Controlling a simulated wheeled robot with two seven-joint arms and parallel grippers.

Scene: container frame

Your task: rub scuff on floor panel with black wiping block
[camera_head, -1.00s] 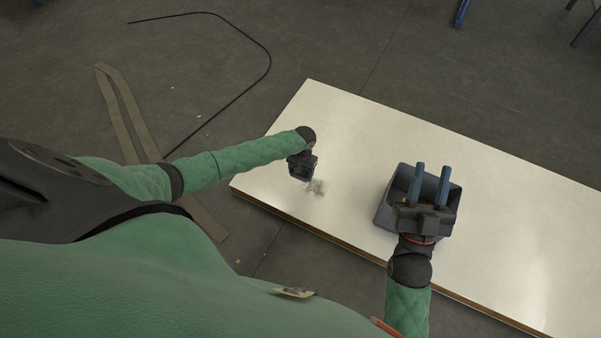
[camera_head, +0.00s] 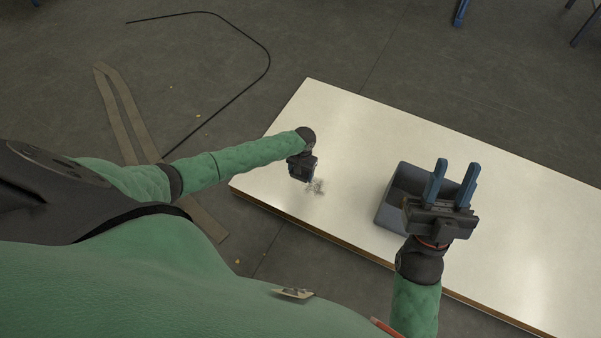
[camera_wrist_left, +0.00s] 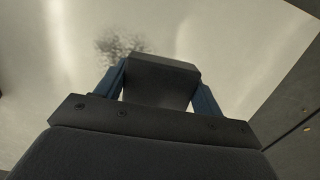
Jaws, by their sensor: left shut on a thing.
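The white floor panel (camera_head: 350,120) lies on the dark floor. A dark speckled scuff (camera_head: 317,187) marks it near its left end; it also shows in the left wrist view (camera_wrist_left: 122,45). My left gripper (camera_head: 303,172) is over the panel just left of the scuff. In the left wrist view its blue fingers are shut on the black wiping block (camera_wrist_left: 160,80), which covers part of the scuff's lower edge in that view. Whether the block touches the panel I cannot tell. My right gripper (camera_head: 453,182) is open and empty, its blue fingers apart, over the grey bin's right side.
An open grey bin (camera_head: 390,212) stands on the panel, partly behind my right gripper. A black cable (camera_head: 268,60) and tan strips (camera_head: 125,120) lie on the floor at the left. The panel's right part is clear.

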